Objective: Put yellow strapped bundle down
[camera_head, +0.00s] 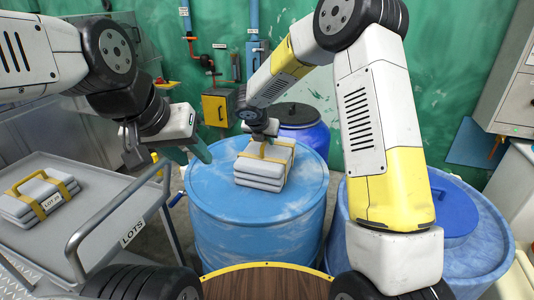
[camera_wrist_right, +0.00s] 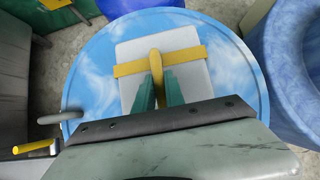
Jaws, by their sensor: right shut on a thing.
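The yellow strapped bundle (camera_head: 264,164), a stack of pale grey slabs with yellow straps and a handle, sits on or just above the lid of the blue drum (camera_head: 215,190); I cannot tell if it touches. In the right wrist view the bundle (camera_wrist_right: 185,50) is over the lid, inside its rim. My right gripper (camera_wrist_right: 158,88) is shut on the yellow handle from above. My left gripper (camera_head: 190,152) hangs at the left, between the cart and the drum, empty, with green fingers; its opening is unclear.
A grey cart (camera_head: 120,225) marked LOTS, with a rail, stands at left and bears another yellow strapped bundle (camera_head: 40,194). A blue tub (camera_head: 480,245) is at right. A dark blue drum (camera_head: 302,126) stands behind. The lid around the bundle is bare.

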